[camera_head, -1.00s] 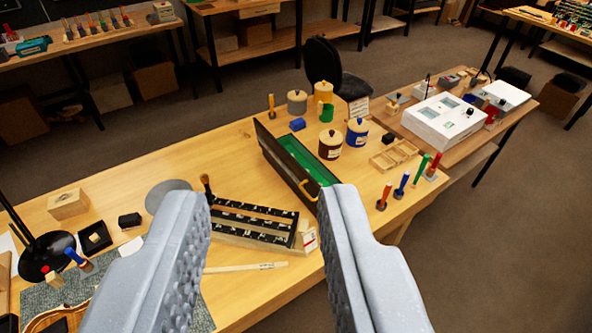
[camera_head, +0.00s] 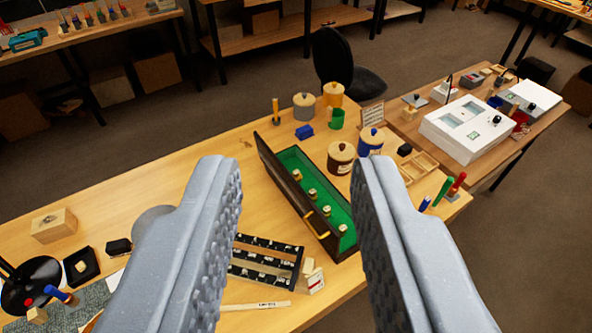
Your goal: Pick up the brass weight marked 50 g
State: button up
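A dark wooden box with a green lining (camera_head: 287,160) stands open on the bench between my fingers in the picture. Several small brass weights stand in a row inside it, one of them a brass weight (camera_head: 312,194) near the middle. Their markings are too small to read, so I cannot tell which is the 50 g. My gripper (camera_head: 300,172) is open and empty, its two grey fingers wide apart, above and short of the box.
A black slotted rack (camera_head: 262,262) lies in front of the box. Lidded jars (camera_head: 341,158), a green cup (camera_head: 337,118) and a blue block (camera_head: 304,132) stand behind it. A side table holds a white instrument (camera_head: 466,128). Bare bench (camera_head: 200,180) lies left of the box.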

aim_at(327, 210)
jog(key=u, duration=0.05)
jog(key=i, duration=0.5)
jog(key=z, duration=0.85)
jog(key=k, duration=1.1)
jog(key=u, duration=0.45)
jog(key=i, duration=1)
jog(key=z, duration=0.1)
